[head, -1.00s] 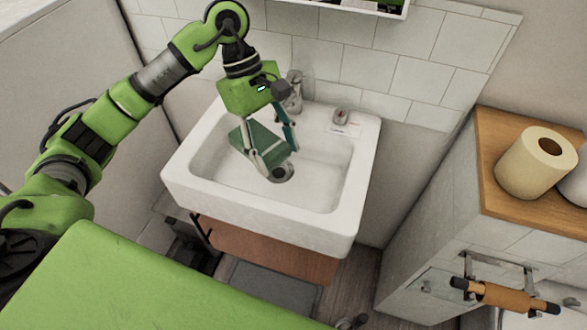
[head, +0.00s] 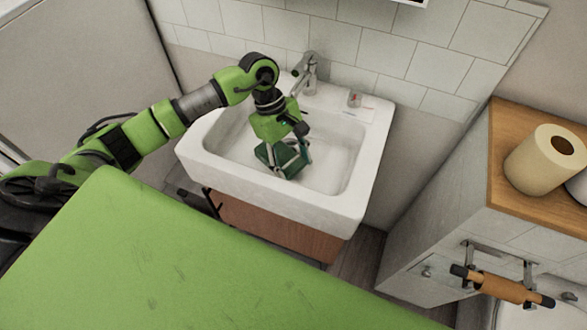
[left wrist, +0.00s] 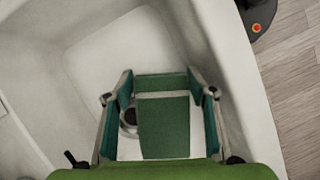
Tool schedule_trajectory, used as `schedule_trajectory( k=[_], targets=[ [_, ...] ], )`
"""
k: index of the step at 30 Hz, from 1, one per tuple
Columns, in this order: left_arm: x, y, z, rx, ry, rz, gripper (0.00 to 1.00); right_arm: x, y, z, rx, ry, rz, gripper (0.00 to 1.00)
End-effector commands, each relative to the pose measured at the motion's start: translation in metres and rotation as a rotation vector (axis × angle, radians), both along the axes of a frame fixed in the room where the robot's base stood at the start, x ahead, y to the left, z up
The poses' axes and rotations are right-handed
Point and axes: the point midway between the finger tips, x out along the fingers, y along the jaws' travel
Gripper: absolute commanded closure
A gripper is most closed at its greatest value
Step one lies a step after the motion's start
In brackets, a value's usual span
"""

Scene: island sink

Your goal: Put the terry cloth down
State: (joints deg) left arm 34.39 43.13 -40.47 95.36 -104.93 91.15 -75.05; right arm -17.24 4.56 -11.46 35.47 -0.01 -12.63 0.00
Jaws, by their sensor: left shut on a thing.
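The terry cloth is a folded dark green piece (head: 268,156). It is between the fingers of my left gripper (head: 287,166), low inside the white sink basin (head: 330,168). In the left wrist view the green cloth (left wrist: 163,125) spans the gap between the two teal-padded fingers, with the drain partly hidden behind it. My left gripper is shut on the cloth. Whether the cloth touches the basin floor I cannot tell. My right gripper is not in view.
A chrome faucet (head: 308,72) stands at the sink's back edge, and a small item (head: 354,99) sits on the back right rim. Paper rolls (head: 541,160) stand on a wooden top at right. The right part of the basin is clear.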

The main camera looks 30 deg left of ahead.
Motion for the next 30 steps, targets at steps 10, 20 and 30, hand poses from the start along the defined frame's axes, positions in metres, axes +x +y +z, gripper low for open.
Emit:
schedule_trajectory(
  k=[10, 20, 30],
  targets=[
    [0.000, 0.000, -0.031, 0.000, 0.000, -0.001, 0.70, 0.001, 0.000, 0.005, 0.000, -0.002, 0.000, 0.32],
    [0.000, 0.000, -0.034, 0.000, 0.001, -0.001, 0.42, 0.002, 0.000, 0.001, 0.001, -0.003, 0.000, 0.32],
    [-0.001, 0.000, -0.032, 0.000, 0.001, 0.000, 0.42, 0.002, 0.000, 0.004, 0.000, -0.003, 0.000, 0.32]
  ],
)
